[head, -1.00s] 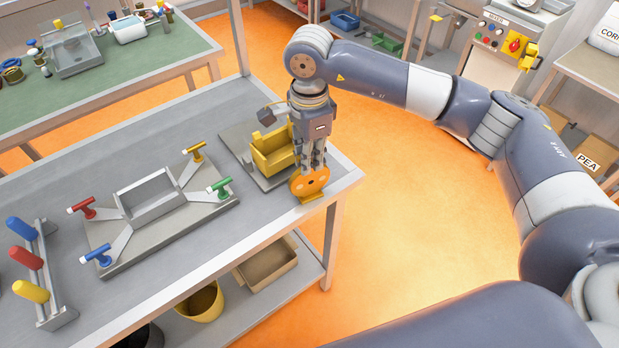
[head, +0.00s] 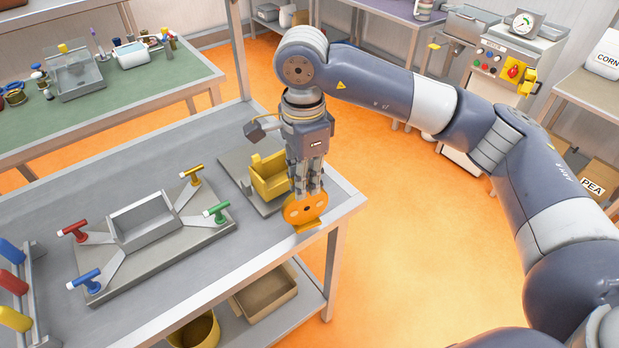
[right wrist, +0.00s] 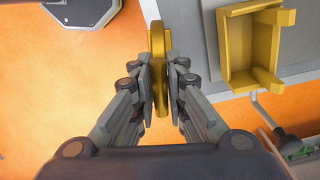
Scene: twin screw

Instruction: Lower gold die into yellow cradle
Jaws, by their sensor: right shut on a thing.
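The gold die, an orange-gold disc (head: 305,208) with a hole and a flat foot, hangs upright in my right gripper (head: 307,190). In the right wrist view the die (right wrist: 160,45) shows edge-on between the two shut fingers (right wrist: 160,75). The yellow cradle (head: 270,184) stands on a grey plate, behind and to the left of the die in the head view. In the right wrist view the cradle (right wrist: 233,48) is right of the die, clearly apart and empty. I cannot tell the die's height over the table edge. My left gripper is out of view.
A grey fixture (head: 145,226) with red, blue, yellow and green handles lies left on the table (head: 60,190). A small dark part on an arm (head: 254,132) stands behind the cradle. The table's right edge is close to the die, with open floor beyond.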

